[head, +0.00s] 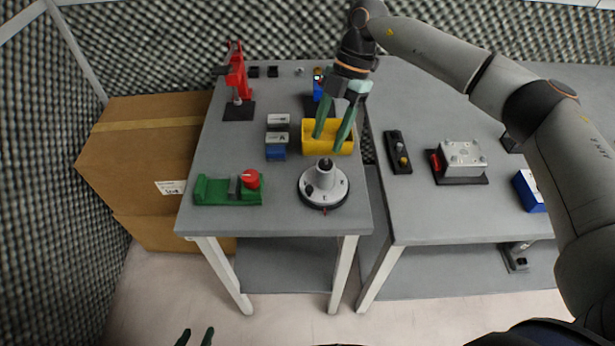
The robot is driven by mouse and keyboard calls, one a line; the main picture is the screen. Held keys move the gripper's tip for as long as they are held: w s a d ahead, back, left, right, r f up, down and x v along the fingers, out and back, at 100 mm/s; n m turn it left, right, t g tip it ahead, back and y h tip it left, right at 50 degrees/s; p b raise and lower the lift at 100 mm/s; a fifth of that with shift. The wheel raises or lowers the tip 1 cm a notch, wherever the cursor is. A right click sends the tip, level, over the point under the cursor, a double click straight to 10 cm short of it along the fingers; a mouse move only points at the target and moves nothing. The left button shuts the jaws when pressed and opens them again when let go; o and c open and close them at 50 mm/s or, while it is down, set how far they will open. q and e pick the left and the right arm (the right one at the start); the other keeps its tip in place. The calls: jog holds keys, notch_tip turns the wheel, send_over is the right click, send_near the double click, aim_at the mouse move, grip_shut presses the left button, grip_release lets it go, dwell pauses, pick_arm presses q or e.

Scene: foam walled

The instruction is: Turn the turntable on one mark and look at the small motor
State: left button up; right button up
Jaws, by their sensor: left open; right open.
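The turntable (335,196) is a round light-grey disc with a dark base near the front right of the left table. Marks show on its face, with a small red mark at its front edge. A grey upright part with a knob stands on it; I cannot tell whether this is the small motor. My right gripper (334,143) has its green fingers apart, pointing down above the yellow bin, just behind the turntable and not visibly touching it. My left gripper (196,337) shows only its green fingertips at the bottom edge, apart and empty, well below the table.
A yellow bin (314,148) stands behind the turntable. Labelled boxes (277,137), a green fixture with a red knob (228,189) and a red press (237,80) are to the left. The right table (440,217) holds a grey metal block (461,158). Cardboard boxes (140,150) stand at left.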

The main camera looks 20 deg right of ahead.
aim_at(310, 187)
jog(key=p+x, duration=0.1)
jog(key=x, duration=1.1)
jog(key=shift+a, duration=0.1)
jog(key=shift+r, duration=0.1)
grip_shut()
